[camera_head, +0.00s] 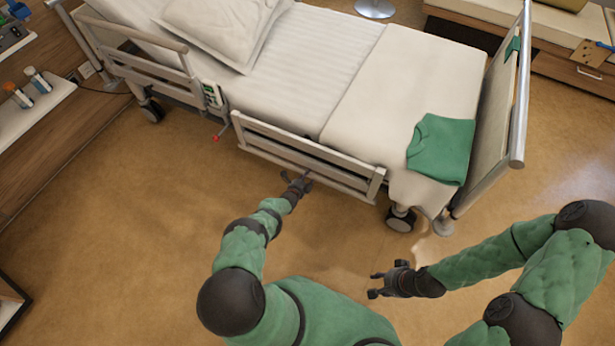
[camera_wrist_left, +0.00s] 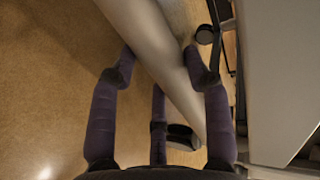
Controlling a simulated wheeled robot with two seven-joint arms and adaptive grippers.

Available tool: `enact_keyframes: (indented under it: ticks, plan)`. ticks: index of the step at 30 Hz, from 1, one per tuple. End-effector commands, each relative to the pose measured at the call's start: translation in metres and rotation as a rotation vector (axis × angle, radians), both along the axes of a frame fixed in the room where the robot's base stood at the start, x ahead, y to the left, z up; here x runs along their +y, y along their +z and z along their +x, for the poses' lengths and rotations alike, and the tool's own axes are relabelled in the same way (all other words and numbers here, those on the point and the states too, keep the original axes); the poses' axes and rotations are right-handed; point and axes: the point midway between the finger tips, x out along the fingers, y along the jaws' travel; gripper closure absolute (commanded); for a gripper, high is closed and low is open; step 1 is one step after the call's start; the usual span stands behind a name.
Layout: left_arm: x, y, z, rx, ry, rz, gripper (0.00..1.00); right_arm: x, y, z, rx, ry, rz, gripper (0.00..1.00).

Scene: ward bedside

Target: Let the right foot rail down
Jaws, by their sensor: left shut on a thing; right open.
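The foot rail (camera_head: 310,146) is a pale rail with long bars on the near side of the bed, toward the foot end. Its top bar lies close to mattress height. My left gripper (camera_head: 297,180) is at the rail's lower edge, around its middle. In the left wrist view, its dark fingers (camera_wrist_left: 160,58) are on both sides of a pale bar (camera_wrist_left: 158,45), shut on it. The exact contact is partly hidden. My right gripper (camera_head: 378,284) is open and empty above the floor, apart from the bed.
The head-end rail (camera_head: 150,68) stands higher on the same side. A control panel (camera_head: 211,94) and a red knob (camera_head: 215,138) sit between the rails. A green folded cloth (camera_head: 441,149) lies at the foot end. A caster (camera_head: 400,220) is below. The floor (camera_head: 130,215) in front is clear.

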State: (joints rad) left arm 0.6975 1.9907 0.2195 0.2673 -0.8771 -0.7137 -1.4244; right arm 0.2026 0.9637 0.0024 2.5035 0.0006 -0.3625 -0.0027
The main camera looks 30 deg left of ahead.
Motion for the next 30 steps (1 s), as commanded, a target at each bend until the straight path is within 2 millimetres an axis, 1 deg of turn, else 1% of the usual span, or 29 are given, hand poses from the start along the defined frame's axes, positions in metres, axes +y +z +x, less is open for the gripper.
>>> enact_keyframes:
  ticks: [1, 4, 5, 6, 7, 30]
  plan:
    - [-0.0087, -0.021, -0.0151, 0.048, 0.003, -0.018, 1.0, 0.0, -0.0016, 0.0, 0.0, 0.0, 0.0, 0.59]
    - [-0.0087, -0.021, -0.0151, 0.048, 0.004, -0.019, 1.0, 0.0, -0.0016, 0.0, 0.0, 0.0, 0.0, 0.59]
    - [-0.0087, -0.0211, -0.0151, 0.048, 0.004, -0.019, 0.43, 0.0, -0.0016, 0.0, 0.0, 0.0, 0.0, 0.59]
    - [-0.0087, -0.0209, -0.0151, 0.048, 0.004, -0.019, 0.32, 0.0, -0.0015, 0.0, 0.0, 0.0, 0.0, 0.59]
    - [-0.0089, -0.0207, -0.0149, 0.047, 0.002, -0.019, 0.28, 0.0, -0.0015, 0.0, 0.0, 0.0, 0.0, 0.59]
    - [-0.0081, -0.0139, -0.0092, 0.036, -0.003, -0.012, 0.28, -0.0001, -0.0004, 0.0001, 0.0, 0.0, 0.0, 0.59]
